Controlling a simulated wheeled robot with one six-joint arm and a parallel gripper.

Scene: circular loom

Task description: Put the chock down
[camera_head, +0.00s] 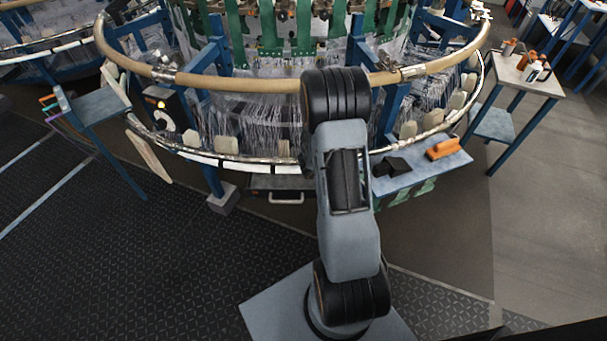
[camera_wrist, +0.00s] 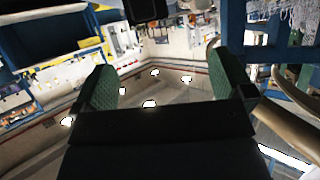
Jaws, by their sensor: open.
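My gripper (camera_wrist: 165,85) is open in the wrist view, its two green-padded fingers wide apart with nothing between them. In the head view my arm hides the gripper. A dark, wedge-like block (camera_head: 392,166) lies on a small grey-blue shelf (camera_head: 408,178) at the loom's front right, just right of my arm. It may be the chock, but it is too small to be sure. An orange object (camera_head: 443,148) lies beside it on the same shelf. I cannot tell how far the gripper is from either.
The circular loom's tan ring (camera_head: 250,84) curves across the back, with a metal rail below it. A side table (camera_head: 522,77) with small items stands at right. A shelf (camera_head: 97,105) with coloured handles is at left. The dark mat (camera_head: 130,265) in front is clear.

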